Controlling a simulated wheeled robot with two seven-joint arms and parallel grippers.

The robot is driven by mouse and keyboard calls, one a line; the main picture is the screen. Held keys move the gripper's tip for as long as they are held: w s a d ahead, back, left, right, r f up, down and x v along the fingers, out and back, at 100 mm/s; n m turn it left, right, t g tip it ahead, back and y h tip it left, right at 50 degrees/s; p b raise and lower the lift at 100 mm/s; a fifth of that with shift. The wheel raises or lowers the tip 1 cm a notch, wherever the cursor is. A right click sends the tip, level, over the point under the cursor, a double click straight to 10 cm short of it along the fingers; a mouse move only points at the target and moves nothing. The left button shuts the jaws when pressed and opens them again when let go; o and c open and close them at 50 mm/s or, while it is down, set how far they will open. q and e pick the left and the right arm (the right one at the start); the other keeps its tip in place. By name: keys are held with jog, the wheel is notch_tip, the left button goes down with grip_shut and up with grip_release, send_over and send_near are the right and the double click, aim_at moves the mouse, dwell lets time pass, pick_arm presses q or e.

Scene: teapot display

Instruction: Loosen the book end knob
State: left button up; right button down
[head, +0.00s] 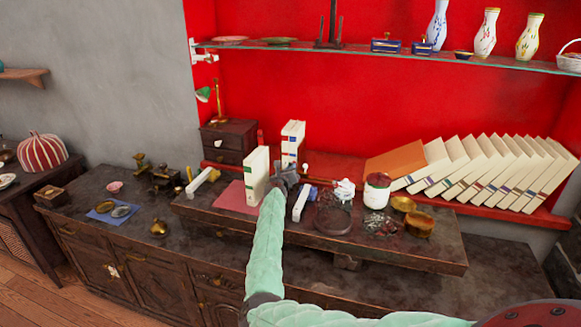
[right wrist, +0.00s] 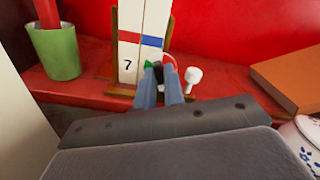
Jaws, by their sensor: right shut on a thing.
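White upright books (head: 293,131) stand at the back of the low table, with a white volume marked 7 (right wrist: 129,60) in the right wrist view. The wooden book end (right wrist: 120,91) shows its brown base and edge around them. My right gripper (head: 287,176) reaches in front of them. In the right wrist view its two fingers (right wrist: 161,72) are close together on a small part at the book end's front, the knob, mostly hidden between the fingertips. A white peg-like piece (right wrist: 193,77) stands just right of the fingers. My left gripper is not in view.
A white book (head: 257,175) stands close to the left of my right arm. A green cup (right wrist: 55,53) is left of the books. A brown book (right wrist: 290,77) and a jar (head: 377,190) are to the right. A glass shelf (head: 350,48) hangs above.

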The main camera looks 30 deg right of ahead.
jog(key=shift+r+n+p, duration=0.1)
jog(key=shift+n+p, duration=0.2)
jog(key=shift+n, duration=0.4)
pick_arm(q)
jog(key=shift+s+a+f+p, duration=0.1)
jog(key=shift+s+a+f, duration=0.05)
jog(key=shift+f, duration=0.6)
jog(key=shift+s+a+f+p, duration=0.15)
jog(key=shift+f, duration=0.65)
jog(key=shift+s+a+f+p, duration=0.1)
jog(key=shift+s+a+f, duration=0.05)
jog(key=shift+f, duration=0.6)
pick_arm(e)
jog(key=shift+n, duration=0.8)
jog(key=c, duration=1.5)
grip_release()
jog(key=shift+c, duration=0.2)
